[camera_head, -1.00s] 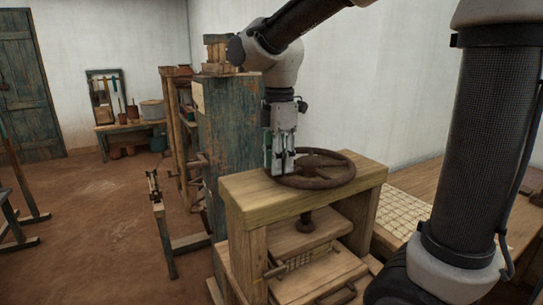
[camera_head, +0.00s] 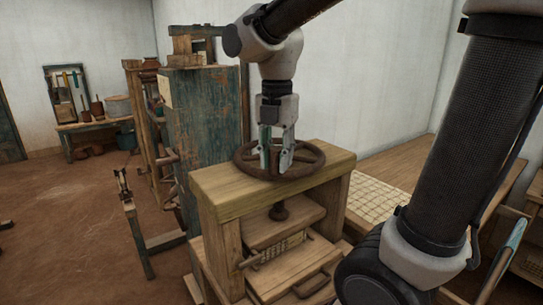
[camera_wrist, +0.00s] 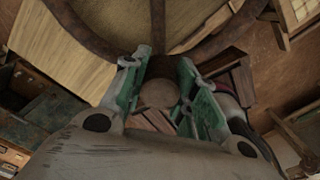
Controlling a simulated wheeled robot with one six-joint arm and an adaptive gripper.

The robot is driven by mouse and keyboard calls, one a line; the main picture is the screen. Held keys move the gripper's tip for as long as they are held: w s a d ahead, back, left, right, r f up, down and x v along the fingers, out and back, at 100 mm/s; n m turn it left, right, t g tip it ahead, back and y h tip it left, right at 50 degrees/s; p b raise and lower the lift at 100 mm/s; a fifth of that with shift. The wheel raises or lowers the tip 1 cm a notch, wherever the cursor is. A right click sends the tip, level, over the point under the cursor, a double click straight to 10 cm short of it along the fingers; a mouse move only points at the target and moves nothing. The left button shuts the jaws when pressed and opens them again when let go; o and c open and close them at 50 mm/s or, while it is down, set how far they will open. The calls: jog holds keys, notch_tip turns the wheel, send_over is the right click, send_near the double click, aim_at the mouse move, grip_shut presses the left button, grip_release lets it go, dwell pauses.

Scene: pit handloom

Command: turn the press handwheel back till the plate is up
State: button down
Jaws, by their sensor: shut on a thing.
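The press handwheel (camera_head: 312,167), dark brown with spokes, lies flat on top of the wooden press frame (camera_head: 215,200). My gripper (camera_head: 276,168) reaches down to the wheel from above. In the wrist view my gripper (camera_wrist: 160,95) has its green-lined fingers on either side of a round brown knob (camera_wrist: 158,94) at the wheel, and is shut on it. The wheel's rim and spokes (camera_wrist: 158,35) show beyond. The wooden press plate (camera_head: 272,229) hangs on the screw (camera_head: 279,212) below the top beam, above the press bed (camera_head: 295,276). Its exact gap from the bed is hard to tell.
A worn blue-green cabinet (camera_head: 205,125) stands close behind the press at the left. A wooden table (camera_head: 410,165) with a gridded sheet (camera_head: 375,198) is at the right by the white wall. Open earthen floor (camera_head: 70,220) lies at the left.

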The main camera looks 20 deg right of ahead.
jog(key=shift+d, duration=0.15)
jog(key=c, duration=1.1)
grip_release()
jog(key=shift+r, duration=0.1)
notch_tip(320, 180, up, 12)
jog(key=s+d+f+m+t, duration=0.2)
jog(key=s+d+f+m, duration=0.3)
jog(key=m, duration=0.8)
jog(key=s+d+f+m+t, duration=0.2)
jog(key=s+d+f+m, duration=0.3)
jog(key=m, duration=0.8)
notch_tip(320, 180, down, 3)
jog(key=shift+s+d+r, duration=0.2)
jog(key=shift+s+d, duration=0.1)
jog(key=shift+d, duration=0.05)
